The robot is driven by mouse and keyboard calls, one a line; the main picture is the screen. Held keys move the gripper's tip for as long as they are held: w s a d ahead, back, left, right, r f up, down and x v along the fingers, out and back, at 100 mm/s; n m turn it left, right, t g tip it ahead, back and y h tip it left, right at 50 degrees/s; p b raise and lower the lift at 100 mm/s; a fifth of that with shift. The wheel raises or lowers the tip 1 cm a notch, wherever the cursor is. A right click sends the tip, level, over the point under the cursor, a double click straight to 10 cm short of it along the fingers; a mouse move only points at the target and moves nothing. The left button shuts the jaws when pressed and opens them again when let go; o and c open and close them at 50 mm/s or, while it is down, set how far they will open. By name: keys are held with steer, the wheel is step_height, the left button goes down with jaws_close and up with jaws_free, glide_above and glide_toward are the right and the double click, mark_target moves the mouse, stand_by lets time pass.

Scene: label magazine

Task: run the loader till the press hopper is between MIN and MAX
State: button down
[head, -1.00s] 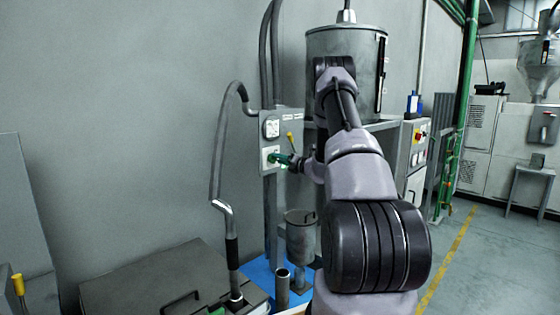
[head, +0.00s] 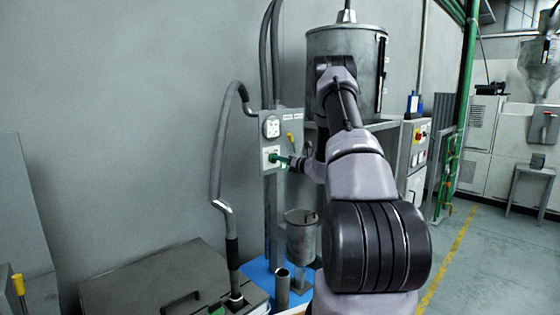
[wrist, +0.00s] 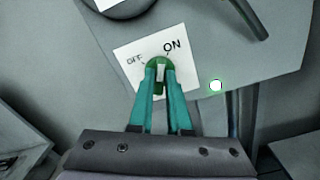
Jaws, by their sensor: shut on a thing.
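My gripper (wrist: 159,90) is at a rotary switch (wrist: 154,62) on a grey control box (head: 284,128). Its teal fingers are shut on the green knob. The plate behind the knob (wrist: 185,48) reads OFF on the left and ON at the upper right. The fingers cover part of the knob, so its exact setting is hard to tell. A small lamp (wrist: 216,86) beside the plate glows white-green. A grey drum-shaped hopper (head: 340,50) stands above, with a dark upright sight strip (head: 381,64); its level and any MIN or MAX marks cannot be read.
A grey hose with a metal lance (head: 231,245) goes down to a lidded grey bin (head: 150,280) at lower left. A yellow lever (head: 290,139) is on the control box. A small metal canister (head: 300,238) stands below. Open floor (head: 480,260) lies at the right.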

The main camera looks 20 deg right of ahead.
steer(key=n, duration=1.4)
steer(key=shift+s+a, duration=0.15)
steer(key=shift+a, duration=0.05)
steer(key=shift+f, duration=0.1)
stand_by(0.4)
steer(key=c, duration=0.9)
jaws_free()
steer(key=shift+o, duration=0.2)
steer(key=v, duration=1)
steer(key=shift+s, duration=0.4)
steer(key=shift+d, duration=0.15)
